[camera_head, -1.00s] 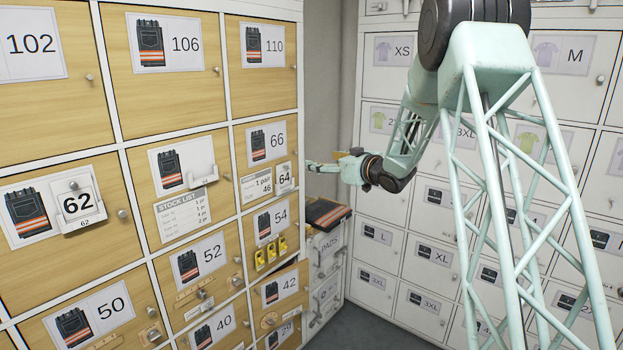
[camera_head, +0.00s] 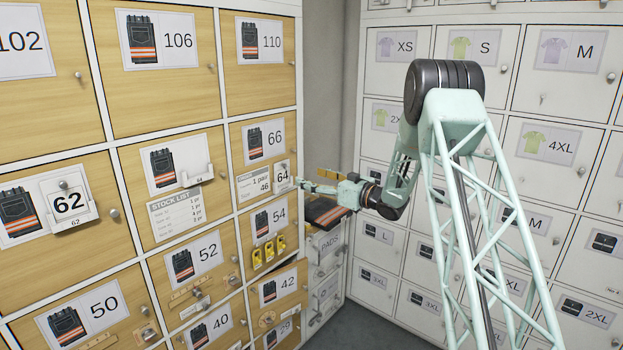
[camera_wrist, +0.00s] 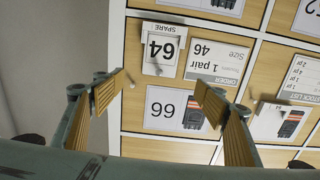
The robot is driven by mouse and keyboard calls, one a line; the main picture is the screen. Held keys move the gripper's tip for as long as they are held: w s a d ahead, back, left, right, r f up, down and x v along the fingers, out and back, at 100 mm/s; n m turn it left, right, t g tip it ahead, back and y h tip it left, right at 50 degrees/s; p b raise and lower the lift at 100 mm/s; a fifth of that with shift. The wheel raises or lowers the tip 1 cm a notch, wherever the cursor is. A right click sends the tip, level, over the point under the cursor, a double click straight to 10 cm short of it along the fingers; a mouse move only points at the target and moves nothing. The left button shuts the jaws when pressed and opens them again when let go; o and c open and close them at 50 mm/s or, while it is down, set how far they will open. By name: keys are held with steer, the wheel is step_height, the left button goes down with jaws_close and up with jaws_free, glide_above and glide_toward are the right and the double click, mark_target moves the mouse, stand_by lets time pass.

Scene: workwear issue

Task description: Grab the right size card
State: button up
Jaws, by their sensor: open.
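A white card reading 64 (camera_head: 282,174) sits on the wooden door marked 66, beside an order slip (camera_head: 254,183) reading 1 pair, 46. In the wrist view the 64 card (camera_wrist: 163,50), labelled SPARE, appears upside down beyond the fingertips, and the order slip (camera_wrist: 212,62) is right of it. Another card reading 62 (camera_head: 75,205) hangs on a door at left. A stock list (camera_head: 178,218) is on the middle door, below a blank white holder (camera_head: 197,175). My gripper (camera_head: 300,184) is open and empty, close to the 64 card; its spread fingers (camera_wrist: 160,82) show in the wrist view.
White lockers with shirt labels (camera_head: 557,145) fill the right wall. Folded dark trousers with an orange stripe (camera_head: 325,212) lie on a drawer unit (camera_head: 326,245) in the corner, below my gripper.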

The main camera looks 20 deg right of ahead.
stand_by(0.3)
glide_toward(281, 157)
steer(key=shift+w+a+f, duration=0.7)
steer(key=shift+w+f, duration=0.05)
steer(key=shift+w, duration=0.2)
steer(key=shift+w+a+f, duration=0.7)
steer(key=shift+w, duration=0.25)
steer(key=shift+w+a+f, duration=0.7)
steer(key=shift+w+f, duration=0.05)
steer(key=shift+w, duration=0.2)
steer(key=c, duration=0.9)
steer(key=shift+c, duration=0.2)
steer(key=shift+r+p, duration=0.7)
steer(key=shift+r, duration=1.55)
steer(key=shift+s, duration=0.1)
